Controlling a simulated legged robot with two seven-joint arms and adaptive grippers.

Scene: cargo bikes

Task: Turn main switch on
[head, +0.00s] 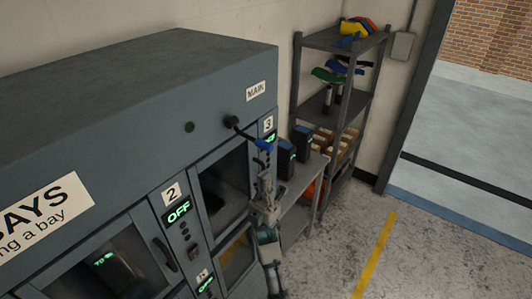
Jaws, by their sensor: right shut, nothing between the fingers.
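The main switch (248,134) is a black lever with a blue grip on the grey cabinet's upper front, below a white "MAIN" label (256,91). The lever slopes down to the right from its round pivot. A round, dark green, unlit lamp (190,127) sits left of it. My right gripper (261,166) reaches up from the bottom of the head view. Its fingers are shut and empty, just below the blue grip. I cannot tell whether they touch it. My left gripper is not in view.
The cabinet (120,90) has bays with green displays, one reading "OFF" (178,211). Dark battery-like boxes (285,158) stand on a low bench to the right. A metal shelf (340,40) stands behind. The floor (420,260) at the right is clear.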

